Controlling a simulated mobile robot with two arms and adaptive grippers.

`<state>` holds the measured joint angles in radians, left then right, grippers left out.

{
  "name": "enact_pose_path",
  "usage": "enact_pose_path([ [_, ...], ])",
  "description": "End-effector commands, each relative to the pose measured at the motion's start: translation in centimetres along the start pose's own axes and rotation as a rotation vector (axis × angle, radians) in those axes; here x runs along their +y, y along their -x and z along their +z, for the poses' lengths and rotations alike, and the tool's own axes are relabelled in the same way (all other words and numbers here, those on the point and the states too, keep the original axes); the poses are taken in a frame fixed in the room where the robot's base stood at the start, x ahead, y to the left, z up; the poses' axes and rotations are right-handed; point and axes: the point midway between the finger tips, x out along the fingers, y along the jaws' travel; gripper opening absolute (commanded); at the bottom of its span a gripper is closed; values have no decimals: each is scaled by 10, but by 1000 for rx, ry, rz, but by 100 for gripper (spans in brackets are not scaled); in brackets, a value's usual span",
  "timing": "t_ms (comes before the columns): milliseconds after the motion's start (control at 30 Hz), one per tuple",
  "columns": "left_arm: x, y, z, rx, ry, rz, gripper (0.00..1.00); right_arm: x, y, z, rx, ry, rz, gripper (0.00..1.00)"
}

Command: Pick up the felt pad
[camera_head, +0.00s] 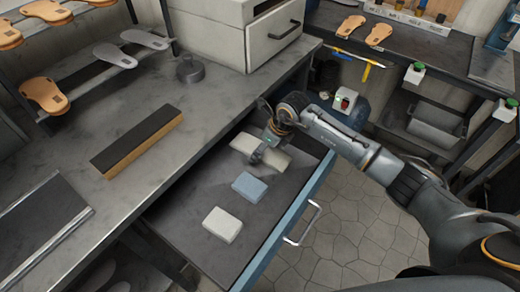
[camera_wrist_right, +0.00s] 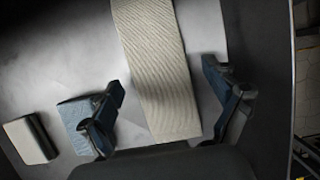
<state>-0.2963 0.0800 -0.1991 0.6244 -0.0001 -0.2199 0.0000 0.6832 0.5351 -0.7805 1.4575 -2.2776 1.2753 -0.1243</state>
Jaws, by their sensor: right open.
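An open drawer (camera_head: 190,235) holds three pale items in a row. A long cream ribbed pad (camera_head: 275,160), which looks like the felt pad, lies at its far end. A blue-grey block (camera_head: 250,187) lies in the middle and a white block (camera_head: 222,225) nearest. My right gripper (camera_head: 262,148) is over the cream pad. In the right wrist view the cream pad (camera_wrist_right: 155,60) runs between the open fingers of my right gripper (camera_wrist_right: 165,85), with gaps on both sides. The left finger partly covers the blue-grey block (camera_wrist_right: 80,118). My left gripper is not in view.
A workbench (camera_head: 85,105) beside the drawer carries a long dark-topped brown block (camera_head: 137,142) and a grey round weight (camera_head: 189,70). A light cabinet (camera_head: 240,35) stands behind. The drawer's blue front (camera_head: 285,222) has a handle (camera_head: 304,223).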

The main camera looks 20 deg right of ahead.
Motion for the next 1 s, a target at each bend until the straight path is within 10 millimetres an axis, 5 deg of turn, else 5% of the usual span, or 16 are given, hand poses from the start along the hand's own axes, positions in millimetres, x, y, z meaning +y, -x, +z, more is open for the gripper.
enact_pose_path([
  [167, 0, 0, 2, -4, 0, 0, 40, 0, 0, 0, 0, 0, 0, 87],
  [433, 0, 0, 6, -9, 0, 0, 40, 0, 0, 0, 0, 0, 0, 32],
  [767, 1, -1, 6, -9, 0, 1, 40, 0, 2, 1, -1, 1, -1, 30],
  [1000, 1, -9, 7, -9, -1, 1, 40, -1, 21, 10, -5, 2, -4, 30],
])
